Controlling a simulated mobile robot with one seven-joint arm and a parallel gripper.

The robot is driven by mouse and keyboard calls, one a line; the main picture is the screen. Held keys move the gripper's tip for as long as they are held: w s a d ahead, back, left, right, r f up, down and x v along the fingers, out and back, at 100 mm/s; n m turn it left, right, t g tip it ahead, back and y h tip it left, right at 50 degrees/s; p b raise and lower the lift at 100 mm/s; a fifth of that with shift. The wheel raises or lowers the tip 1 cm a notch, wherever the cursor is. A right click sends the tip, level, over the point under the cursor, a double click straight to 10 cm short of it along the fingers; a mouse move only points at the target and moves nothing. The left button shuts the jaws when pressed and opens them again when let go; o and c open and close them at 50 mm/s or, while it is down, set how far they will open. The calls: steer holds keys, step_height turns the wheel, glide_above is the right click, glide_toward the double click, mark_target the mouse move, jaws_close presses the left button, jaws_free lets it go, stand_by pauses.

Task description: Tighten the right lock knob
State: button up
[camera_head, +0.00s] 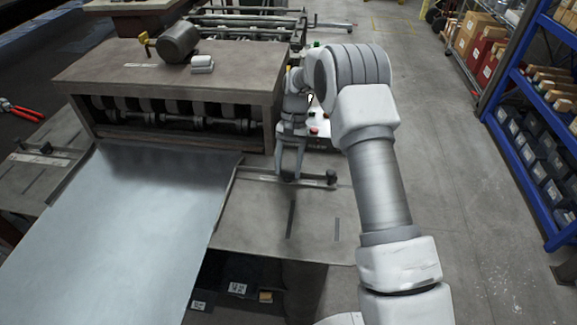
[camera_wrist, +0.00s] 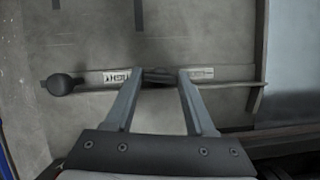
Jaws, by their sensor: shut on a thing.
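The right guide bar (camera_head: 258,179) lies across the flat table to the right of the sheet metal. A round black knob (camera_head: 331,177) sits at its outer end; in the wrist view this end knob (camera_wrist: 62,85) is at the left. The right lock knob (camera_wrist: 158,75), a dark low piece on the bar, shows between the fingertips in the wrist view. My gripper (camera_head: 289,177) points down at the bar with its fingers on either side of this dark knob, shut on it; the wrist view shows my gripper (camera_wrist: 157,76) too. The fingers hide part of the knob in the head view.
The sheet metal (camera_head: 130,220) slopes down from the roller machine (camera_head: 185,85) at left. A left guide with a black knob (camera_head: 46,148) and red pliers (camera_head: 20,110) lie further left. A blue shelf (camera_head: 530,110) stands right, beyond open floor.

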jaws_close()
steer(key=shift+m+y, duration=0.3)
steer(key=shift+m, duration=0.4)
steer(key=o, duration=1)
jaws_free()
steer(key=shift+o, duration=0.2)
